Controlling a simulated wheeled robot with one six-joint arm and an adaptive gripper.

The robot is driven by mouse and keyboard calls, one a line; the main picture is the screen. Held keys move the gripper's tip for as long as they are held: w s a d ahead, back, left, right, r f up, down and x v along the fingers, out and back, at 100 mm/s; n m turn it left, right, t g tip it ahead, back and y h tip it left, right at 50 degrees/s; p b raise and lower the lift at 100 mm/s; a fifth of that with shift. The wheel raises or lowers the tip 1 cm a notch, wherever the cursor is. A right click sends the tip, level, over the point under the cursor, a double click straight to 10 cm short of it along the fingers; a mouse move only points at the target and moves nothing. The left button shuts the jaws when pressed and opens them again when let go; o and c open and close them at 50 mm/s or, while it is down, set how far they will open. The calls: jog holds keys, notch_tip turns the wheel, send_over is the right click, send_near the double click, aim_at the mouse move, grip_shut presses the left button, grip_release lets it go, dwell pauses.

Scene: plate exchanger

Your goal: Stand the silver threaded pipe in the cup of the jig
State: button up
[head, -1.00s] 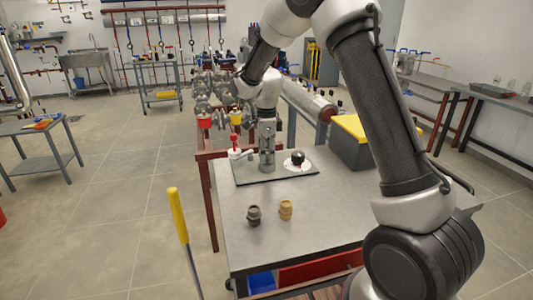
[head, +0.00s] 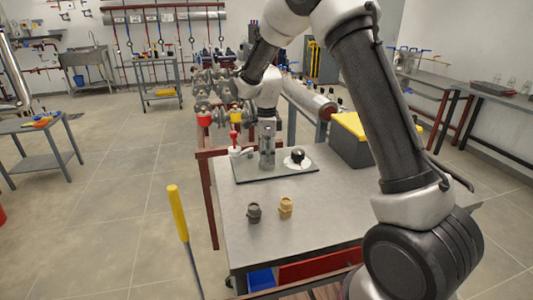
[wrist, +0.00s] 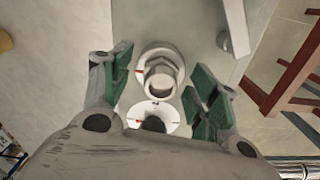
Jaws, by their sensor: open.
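The silver threaded pipe (wrist: 163,77) shows end-on in the wrist view, with a hexagonal collar and an open bore. It appears upright, with its lower end within a pale round rim, the cup of the jig (wrist: 152,50). How deep it sits is hidden. My gripper (wrist: 158,88) is open, its green-padded fingers on either side of the pipe with a visible gap at each side. In the head view my gripper (head: 267,138) points down over the jig plate (head: 246,176), and its fingers and the pipe blend together there.
A white disc with a black knob (head: 298,156) stands right of the pipe, and a red-handled white fitting (head: 234,143) stands left. A dark fitting (head: 254,213) and a tan fitting (head: 286,207) stand on the front table. A grey bin with yellow lid (head: 350,140) stands right.

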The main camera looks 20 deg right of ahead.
notch_tip(320, 180, up, 12)
dwell(0.4)
dwell(0.3)
